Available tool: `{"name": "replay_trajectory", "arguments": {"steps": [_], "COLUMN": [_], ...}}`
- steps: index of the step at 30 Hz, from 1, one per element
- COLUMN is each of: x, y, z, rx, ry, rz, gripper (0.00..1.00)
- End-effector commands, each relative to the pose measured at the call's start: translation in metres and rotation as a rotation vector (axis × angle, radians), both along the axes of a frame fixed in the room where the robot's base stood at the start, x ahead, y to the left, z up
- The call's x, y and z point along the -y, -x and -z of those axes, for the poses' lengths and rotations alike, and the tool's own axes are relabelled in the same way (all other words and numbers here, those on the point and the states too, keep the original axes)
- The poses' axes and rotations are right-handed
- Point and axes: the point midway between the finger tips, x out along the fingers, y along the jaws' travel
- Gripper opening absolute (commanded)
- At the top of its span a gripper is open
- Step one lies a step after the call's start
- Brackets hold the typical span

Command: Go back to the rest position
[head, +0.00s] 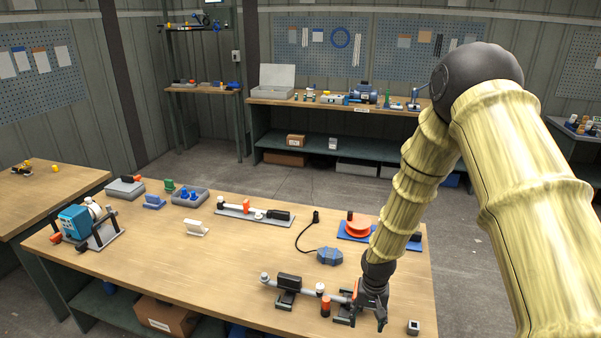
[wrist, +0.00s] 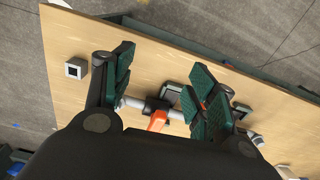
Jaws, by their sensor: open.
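My gripper (head: 381,318) is at the lower right of the head view, at the end of my arm, low over the near right part of the wooden table (head: 190,262). Its jaws are open. In the wrist view my gripper (wrist: 160,95) shows green-faced fingers spread apart. A grey pipe assembly (head: 308,291) with an orange lever lies close beside and partly behind the fingers. In the wrist view the orange lever (wrist: 158,120) shows between the spread fingers. I cannot tell whether a finger touches the assembly. Nothing is seen held.
A small grey square block (head: 413,327) stands right of my gripper, near the table edge. A blue device with a cable (head: 330,256) and an orange disc (head: 358,227) on a blue plate are behind. A blue pump (head: 75,223) stands far left. The table's front middle is clear.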

Motion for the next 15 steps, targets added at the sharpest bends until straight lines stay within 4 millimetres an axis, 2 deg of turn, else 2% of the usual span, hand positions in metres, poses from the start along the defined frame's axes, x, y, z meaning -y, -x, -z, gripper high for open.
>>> {"name": "replay_trajectory", "arguments": {"steps": [1,11,15], "x": [0.0,0.001,0.0], "y": [0.009,0.054,0.083], "z": [0.011,0.061,0.089], "rx": [-0.007,-0.013,-0.017], "ry": [-0.005,-0.04,-0.057], "rz": [-0.001,-0.022,-0.038], "gripper": [0.57,0.57,0.57]}}
